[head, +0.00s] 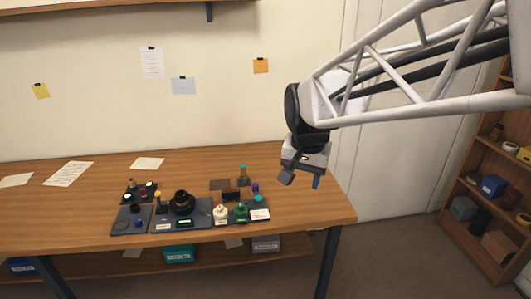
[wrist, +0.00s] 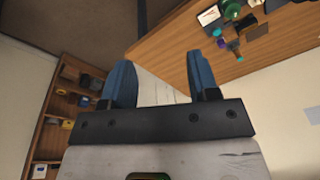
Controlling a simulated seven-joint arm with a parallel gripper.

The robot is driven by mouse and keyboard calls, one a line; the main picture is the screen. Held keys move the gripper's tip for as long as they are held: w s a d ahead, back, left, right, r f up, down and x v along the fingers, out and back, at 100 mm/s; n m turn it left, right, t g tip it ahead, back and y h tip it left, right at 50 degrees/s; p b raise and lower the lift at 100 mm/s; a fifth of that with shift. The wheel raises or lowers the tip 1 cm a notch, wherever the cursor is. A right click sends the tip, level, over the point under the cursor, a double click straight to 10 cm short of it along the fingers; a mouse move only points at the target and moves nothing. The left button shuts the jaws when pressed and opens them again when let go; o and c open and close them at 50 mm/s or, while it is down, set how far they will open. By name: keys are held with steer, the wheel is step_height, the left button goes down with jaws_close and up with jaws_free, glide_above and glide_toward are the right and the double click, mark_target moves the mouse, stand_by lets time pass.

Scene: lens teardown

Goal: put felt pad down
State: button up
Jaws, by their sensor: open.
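My gripper (head: 301,182) hangs in the air above the right end of the table. In the wrist view its two blue fingers (wrist: 160,64) are spread apart with nothing between them. A flat, dark brown piece (head: 219,184) lies on the table behind the dark trays, left of my gripper and apart from it. It may be the felt pad, but it is too small to tell for sure.
Dark trays (head: 130,224) with several small parts, a black lens-like body (head: 182,200) and a green bottle (head: 241,212) stand mid-table. A teal-topped tool (head: 243,175) stands behind them. The wooden table (head: 315,215) is bare near its right edge. Shelves (head: 480,205) stand far right.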

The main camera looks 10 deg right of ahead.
steer(key=s+f+n, duration=0.1)
steer(key=s+n, duration=0.1)
steer(key=s, duration=0.6)
steer(key=s+d+f+n, duration=0.1)
steer(key=s+n, duration=0.2)
steer(key=s, duration=0.6)
steer(key=shift+s+f+t, duration=0.25)
steer(key=shift+f+t, duration=0.05)
steer(key=shift+t, duration=0.1)
steer(key=shift+o, duration=0.4)
steer(key=shift+d, duration=0.1)
steer(key=shift+w, duration=0.15)
